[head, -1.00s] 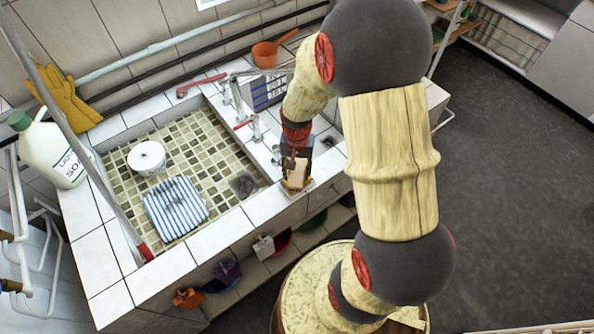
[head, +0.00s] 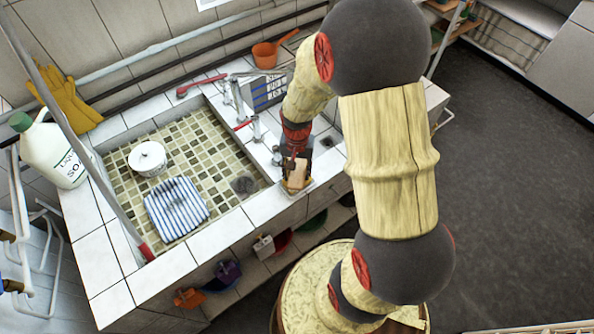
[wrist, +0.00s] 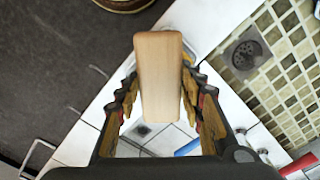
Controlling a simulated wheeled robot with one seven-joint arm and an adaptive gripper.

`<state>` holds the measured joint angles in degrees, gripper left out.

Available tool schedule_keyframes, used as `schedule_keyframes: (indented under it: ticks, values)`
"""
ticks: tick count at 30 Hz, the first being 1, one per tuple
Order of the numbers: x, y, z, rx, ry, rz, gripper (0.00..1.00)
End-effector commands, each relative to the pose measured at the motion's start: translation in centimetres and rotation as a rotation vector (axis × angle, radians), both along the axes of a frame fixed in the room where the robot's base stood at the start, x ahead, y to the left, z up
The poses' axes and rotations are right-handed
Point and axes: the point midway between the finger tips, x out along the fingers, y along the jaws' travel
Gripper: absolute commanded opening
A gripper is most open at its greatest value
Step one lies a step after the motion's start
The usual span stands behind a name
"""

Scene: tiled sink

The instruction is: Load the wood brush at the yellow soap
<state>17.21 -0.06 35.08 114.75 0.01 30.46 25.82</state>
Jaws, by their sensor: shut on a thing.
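My gripper (wrist: 160,78) is shut on the wood brush (wrist: 158,75), a pale wooden block standing lengthwise between the fingers in the wrist view. In the head view the brush (head: 298,173) is at the sink counter's front edge, below my gripper (head: 296,160). The bristles are hidden under the block. A pale rim, perhaps a dish (wrist: 192,32), shows beside and behind the brush in the wrist view. I cannot tell whether the brush touches anything below.
The tiled basin (head: 222,150) lies left of my gripper, holding a striped cloth (head: 177,208) and a white pot (head: 147,158). Taps (head: 256,130) stand close behind. A soap jug (head: 52,152) and yellow gloves (head: 65,98) are far left. An orange scoop (head: 265,54) lies at the back.

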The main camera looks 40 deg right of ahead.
Motion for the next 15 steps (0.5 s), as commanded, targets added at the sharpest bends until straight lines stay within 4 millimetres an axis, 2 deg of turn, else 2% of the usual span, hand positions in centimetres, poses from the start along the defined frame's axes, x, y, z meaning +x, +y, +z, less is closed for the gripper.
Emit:
schedule_keyframes:
  ticks: [3,15]
  values:
    - [0.1,0.0,1.3,-0.001,-0.003,0.000,0.18]
    - [0.2,-0.1,4.2,-0.001,-0.004,0.000,0.18]
